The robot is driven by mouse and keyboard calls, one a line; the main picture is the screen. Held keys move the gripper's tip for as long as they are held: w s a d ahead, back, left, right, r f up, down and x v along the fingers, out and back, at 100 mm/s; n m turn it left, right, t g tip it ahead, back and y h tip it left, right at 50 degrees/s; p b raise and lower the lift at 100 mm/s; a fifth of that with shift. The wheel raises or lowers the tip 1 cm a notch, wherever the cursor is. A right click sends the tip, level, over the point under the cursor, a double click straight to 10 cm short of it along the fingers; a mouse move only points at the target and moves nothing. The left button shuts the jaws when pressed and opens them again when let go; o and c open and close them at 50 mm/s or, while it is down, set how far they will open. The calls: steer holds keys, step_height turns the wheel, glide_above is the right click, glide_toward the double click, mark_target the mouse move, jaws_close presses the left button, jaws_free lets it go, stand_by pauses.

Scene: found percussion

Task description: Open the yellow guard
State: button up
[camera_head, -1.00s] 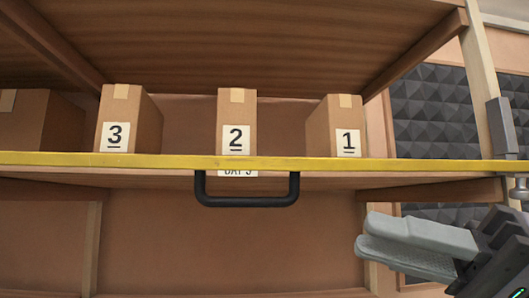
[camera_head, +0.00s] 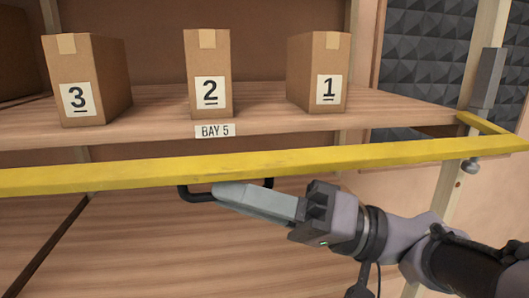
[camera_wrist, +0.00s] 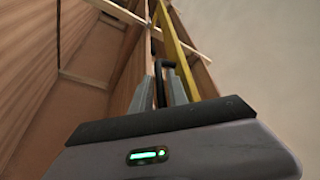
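The yellow guard (camera_head: 330,160) is a long bar crossing the whole head view, standing out in front of the shelf. At the right a short yellow side arm (camera_head: 482,122) runs back from it toward the post. A black U-shaped handle (camera_head: 192,195) hangs under the bar, partly hidden by my gripper (camera_head: 222,192). In the wrist view my gripper (camera_wrist: 161,82) has its two grey fingers apart, with the black handle (camera_wrist: 159,68) between them and the yellow bar (camera_wrist: 178,48) beyond. They look not closed on the handle; contact is unclear.
Cardboard boxes marked 3 (camera_head: 92,80), 2 (camera_head: 208,75) and 1 (camera_head: 320,72) stand on the wooden shelf (camera_head: 290,118) behind the bar. A "BAY 5" label (camera_head: 215,130) is on its edge. A grey fitting (camera_head: 487,78) is on the right post.

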steer(key=shift+a+r+p, duration=0.1)
steer(key=shift+a+p, duration=0.35)
steer(key=shift+a, duration=0.2)
jaws_close()
stand_by(1.0)
